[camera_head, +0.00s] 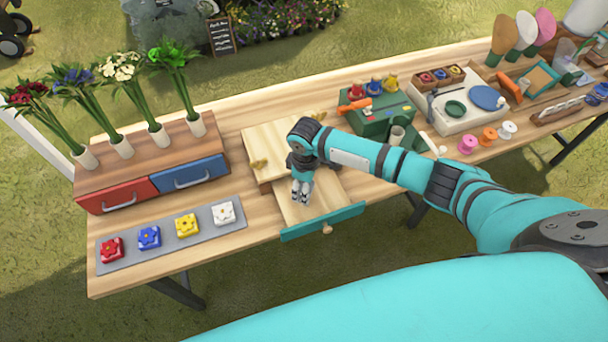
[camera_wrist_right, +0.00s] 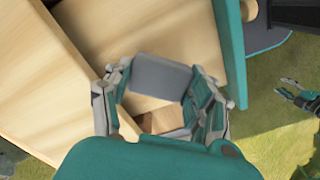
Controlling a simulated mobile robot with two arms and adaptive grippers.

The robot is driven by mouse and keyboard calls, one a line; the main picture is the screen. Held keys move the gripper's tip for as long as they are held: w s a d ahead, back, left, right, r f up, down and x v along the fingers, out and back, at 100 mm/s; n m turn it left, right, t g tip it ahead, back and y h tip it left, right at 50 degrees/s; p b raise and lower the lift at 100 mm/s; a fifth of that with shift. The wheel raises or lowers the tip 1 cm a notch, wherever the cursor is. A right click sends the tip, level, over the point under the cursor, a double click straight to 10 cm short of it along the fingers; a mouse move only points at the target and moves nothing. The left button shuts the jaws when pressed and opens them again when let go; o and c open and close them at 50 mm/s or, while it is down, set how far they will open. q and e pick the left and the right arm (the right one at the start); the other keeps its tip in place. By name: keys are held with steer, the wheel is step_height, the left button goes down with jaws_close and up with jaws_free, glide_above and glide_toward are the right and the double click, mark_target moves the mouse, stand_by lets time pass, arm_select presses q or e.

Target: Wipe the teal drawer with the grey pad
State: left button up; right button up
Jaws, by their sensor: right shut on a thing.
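The drawer with a teal front (camera_head: 295,232) is pulled out of the pale wooden box at the table's front edge. Its teal front also shows in the right wrist view (camera_wrist_right: 231,50). My right gripper (camera_head: 301,198) points down over the open drawer's wooden floor. In the right wrist view it is shut on the grey pad (camera_wrist_right: 160,76). Whether the pad touches the floor is unclear. A darker brown patch (camera_wrist_right: 162,121) shows between the fingers. My left gripper (camera_wrist_right: 284,88) shows at the right edge of the right wrist view, fingers apart and empty.
The wooden box (camera_head: 270,138) stands behind the drawer. A grey mat (camera_head: 172,237) with coloured flower blocks lies to its left, below a red-and-blue drawer unit (camera_head: 135,175) with flower vases. A green toolbox (camera_head: 382,118) stands to the right, behind my right arm.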

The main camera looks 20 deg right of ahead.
step_height(320, 180, up, 2)
steer(key=shift+d+r+p, duration=0.1)
steer(key=shift+p, duration=0.6)
steer(key=shift+w+a+r+p, duration=0.1)
steer(key=shift+a+r+p, duration=0.15)
steer(key=shift+r+p, duration=0.75)
steer(key=shift+d+r, duration=0.1)
steer(key=shift+r, duration=0.25)
steer(key=shift+f, duration=0.1)
